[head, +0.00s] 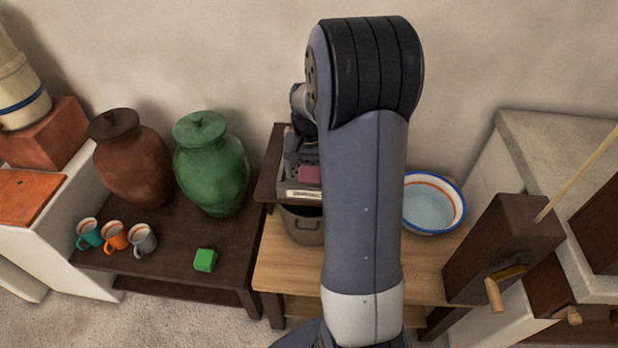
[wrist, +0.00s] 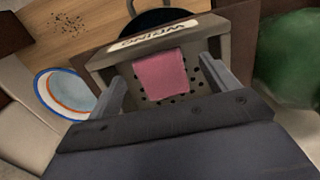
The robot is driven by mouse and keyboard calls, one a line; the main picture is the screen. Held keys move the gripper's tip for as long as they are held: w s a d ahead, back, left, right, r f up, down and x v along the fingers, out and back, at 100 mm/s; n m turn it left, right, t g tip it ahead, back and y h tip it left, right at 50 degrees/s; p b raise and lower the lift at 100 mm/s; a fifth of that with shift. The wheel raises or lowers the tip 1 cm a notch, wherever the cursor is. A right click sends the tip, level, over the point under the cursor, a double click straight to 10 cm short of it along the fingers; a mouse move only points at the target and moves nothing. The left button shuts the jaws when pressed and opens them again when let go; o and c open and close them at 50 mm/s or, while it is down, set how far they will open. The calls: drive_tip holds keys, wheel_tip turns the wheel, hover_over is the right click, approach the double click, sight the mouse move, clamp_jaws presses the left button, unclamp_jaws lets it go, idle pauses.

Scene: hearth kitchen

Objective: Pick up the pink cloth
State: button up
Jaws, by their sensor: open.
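The pink cloth (head: 309,174) lies in a grey crate (head: 284,187) with a perforated floor and a labelled front wall. In the wrist view the cloth (wrist: 168,72) lies near that labelled wall of the crate (wrist: 106,61), partly over the holes. My gripper (wrist: 161,70) is open, with one finger to each side of the cloth in the picture and nothing held between them. The height left between the fingers and the cloth is hard to judge. In the head view my arm hides most of the gripper and the right part of the crate.
The crate is on a dark raised shelf (head: 268,165), with a metal pot (head: 303,228) below. A white basin (head: 433,203) stands right of my arm. Left, a dark table holds a green jar (head: 210,165), a brown jar (head: 131,160), several mugs and a green block (head: 205,260).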

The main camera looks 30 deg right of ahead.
sight(310, 178)
drive_tip(key=shift+f, duration=1.6)
drive_tip(key=shift+c, duration=0.2)
drive_tip(key=c, duration=1.1)
drive_tip(key=r, duration=0.7)
drive_tip(key=shift+s+a+r, duration=0.15)
drive_tip(key=shift+s, duration=0.15)
drive_tip(key=s+a, duration=0.3)
drive_tip(key=s, duration=0.1)
drive_tip(key=s+a, duration=0.3)
drive_tip(key=s, duration=0.2)
drive_tip(key=s+a, duration=0.3)
drive_tip(key=s, duration=0.2)
drive_tip(key=shift+s+a, duration=0.25)
drive_tip(key=shift+a, duration=0.1)
